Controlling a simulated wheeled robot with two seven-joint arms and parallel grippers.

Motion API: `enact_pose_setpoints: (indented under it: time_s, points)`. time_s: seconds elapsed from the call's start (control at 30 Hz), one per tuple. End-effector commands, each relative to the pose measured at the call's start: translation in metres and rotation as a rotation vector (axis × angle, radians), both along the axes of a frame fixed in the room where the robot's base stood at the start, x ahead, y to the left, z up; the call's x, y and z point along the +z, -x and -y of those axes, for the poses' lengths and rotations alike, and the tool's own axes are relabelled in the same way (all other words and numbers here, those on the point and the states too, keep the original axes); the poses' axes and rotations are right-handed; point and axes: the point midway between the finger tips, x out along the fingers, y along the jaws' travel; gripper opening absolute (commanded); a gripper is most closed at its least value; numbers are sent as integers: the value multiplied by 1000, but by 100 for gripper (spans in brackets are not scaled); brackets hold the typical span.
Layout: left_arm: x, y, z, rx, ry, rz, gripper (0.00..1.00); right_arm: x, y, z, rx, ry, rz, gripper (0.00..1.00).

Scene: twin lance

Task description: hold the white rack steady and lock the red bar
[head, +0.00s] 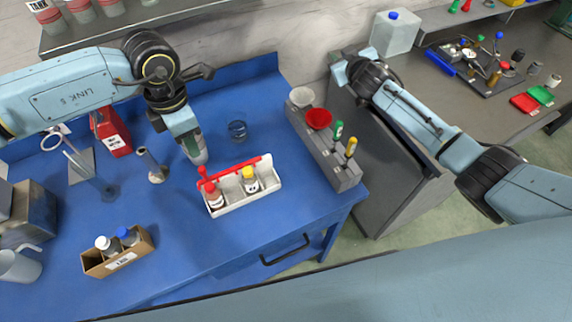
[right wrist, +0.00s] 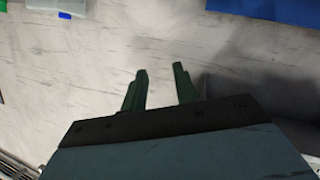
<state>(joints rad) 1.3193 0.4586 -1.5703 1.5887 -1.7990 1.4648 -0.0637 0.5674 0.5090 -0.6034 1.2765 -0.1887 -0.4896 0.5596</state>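The white rack (head: 235,202) stands on the blue table in the head view. It holds a red-capped bottle (head: 214,197) at its left end and a yellow-capped bottle (head: 250,181) near its middle. The red bar (head: 237,166) runs along the rack's far side, with a red knob at its left end. My left gripper (head: 201,160) points down just behind the rack's left part; its finger gap and any contact are unclear. My right gripper (right wrist: 162,80) is open and empty in the right wrist view, far from the rack. In the head view it is beside the wall, largely hidden.
A grey holder (head: 325,153) with a red bowl and tools stands right of the rack. A cardboard box (head: 118,256) with bottles is front left. The table's front middle is clear.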

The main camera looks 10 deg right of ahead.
Motion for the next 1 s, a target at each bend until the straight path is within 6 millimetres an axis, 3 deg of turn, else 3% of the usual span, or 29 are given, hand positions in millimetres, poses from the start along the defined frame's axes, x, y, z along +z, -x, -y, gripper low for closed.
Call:
enact_pose_setpoints:
  time_s: [0.03, 0.2, 0.5, 0.6, 0.73, 0.87, 1.0]
  points:
    - [0, 0, 0, 0, 0, 0, 36, 2, 7, -29, -3, -13, -20, 29]
    - [0, 0, 0, 0, 0, 0, 36, -22, 53, -97, -42, -61, -183, 29]
    - [0, 0, 0, 0, 0, 0, 36, -77, 177, -185, -46, -167, -622, 29]
    - [0, 0, 0, 0, 0, 0, 36, -83, 211, -201, -31, -193, -736, 29]
    - [0, 0, 0, 0, 0, 0, 36, -87, 240, -213, -13, -212, -832, 29]
    - [0, 0, 0, 0, 0, 0, 36, -90, 250, -217, -5, -219, -872, 29]
    - [0, 0, 0, 0, 0, 0, 36, -103, 247, -218, -4, -218, -879, 29]
